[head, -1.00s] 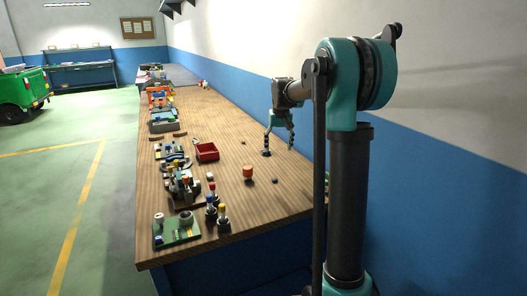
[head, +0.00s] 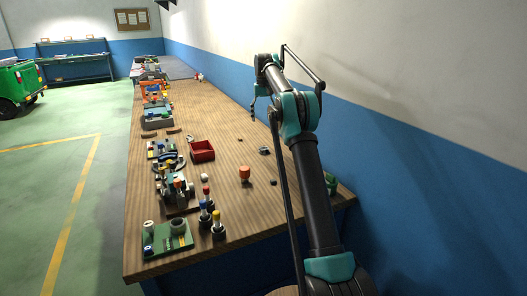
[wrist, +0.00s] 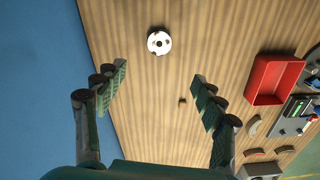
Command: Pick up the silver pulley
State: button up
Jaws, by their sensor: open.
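The silver pulley (wrist: 159,41) is a pale round disc with dark holes, lying flat on the bench in the wrist view. In the head view it seems to be the small dark disc (head: 264,151) on the bench, beyond the orange cup-shaped part. My gripper (wrist: 160,86) is open and empty, with its two fingers spread wide above the wood. The pulley shows ahead of the fingertips, between their lines, apart from both. In the head view my gripper is mostly hidden behind the arm; one dark finger shows (head: 253,106).
A red tray (head: 202,151) stands left of the pulley in the head view; it also shows in the wrist view (wrist: 274,80). A tiny dark part (wrist: 182,101) lies near the pulley. Fixtures line the bench's left side. A blue-and-white wall (head: 400,150) runs along the right.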

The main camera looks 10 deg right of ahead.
aim_at(264, 148)
notch_tip(264, 148, down, 16)
jog(key=shift+s+d, duration=0.1)
dwell(0.5)
jog(key=c, duration=1.4)
